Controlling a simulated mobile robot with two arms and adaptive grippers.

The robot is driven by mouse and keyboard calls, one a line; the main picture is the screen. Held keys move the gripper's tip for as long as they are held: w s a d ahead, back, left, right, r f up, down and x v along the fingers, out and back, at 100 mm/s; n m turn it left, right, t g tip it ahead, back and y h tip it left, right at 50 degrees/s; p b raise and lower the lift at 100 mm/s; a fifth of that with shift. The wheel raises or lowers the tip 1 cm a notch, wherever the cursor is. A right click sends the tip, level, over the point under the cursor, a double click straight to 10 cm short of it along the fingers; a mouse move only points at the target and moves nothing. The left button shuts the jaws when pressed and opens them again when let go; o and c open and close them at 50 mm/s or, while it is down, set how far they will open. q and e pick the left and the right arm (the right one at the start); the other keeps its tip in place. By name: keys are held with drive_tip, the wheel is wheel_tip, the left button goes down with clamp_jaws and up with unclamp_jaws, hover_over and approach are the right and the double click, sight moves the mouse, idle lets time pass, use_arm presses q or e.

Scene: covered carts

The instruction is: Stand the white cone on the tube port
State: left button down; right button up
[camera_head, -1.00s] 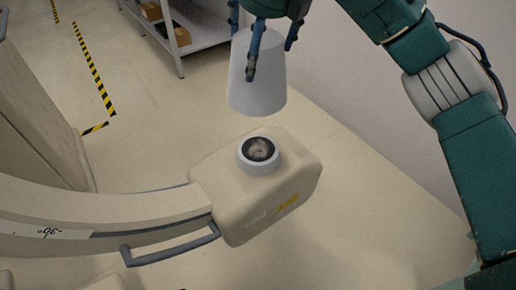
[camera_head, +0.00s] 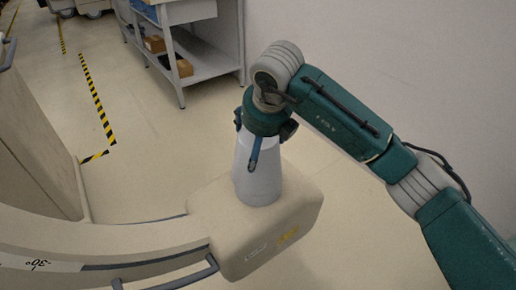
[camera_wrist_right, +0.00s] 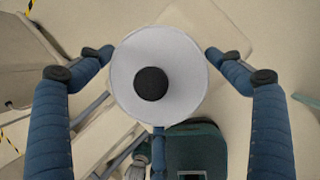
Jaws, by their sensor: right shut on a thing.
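The white cone (camera_head: 258,187) stands upright over the top of the beige tube housing (camera_head: 300,205), its wide end down. The round port is hidden under the cone. Whether the cone's lower rim touches the housing is hard to tell. My right gripper (camera_head: 260,148) is shut on the cone's upper part from above. My left gripper is not in view.
A curved beige arm (camera_head: 130,240) with a grey handle (camera_head: 185,280) joins the housing at the left. A grey shelf unit (camera_head: 205,65) with boxes stands at the back, beside a pale wall (camera_head: 400,70). Floor right of the housing is clear.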

drive_tip(key=shift+f, duration=0.8)
drive_tip(key=o, duration=1.4)
drive_tip(key=shift+f, duration=0.1)
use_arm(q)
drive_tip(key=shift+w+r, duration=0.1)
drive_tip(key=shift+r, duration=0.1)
use_arm(e)
drive_tip(key=shift+o, duration=0.2)
drive_tip(key=v, duration=1.1)
drive_tip(key=shift+p, duration=0.3)
drive_tip(key=shift+s+r, duration=0.2)
drive_tip(key=shift+r, duration=0.35)
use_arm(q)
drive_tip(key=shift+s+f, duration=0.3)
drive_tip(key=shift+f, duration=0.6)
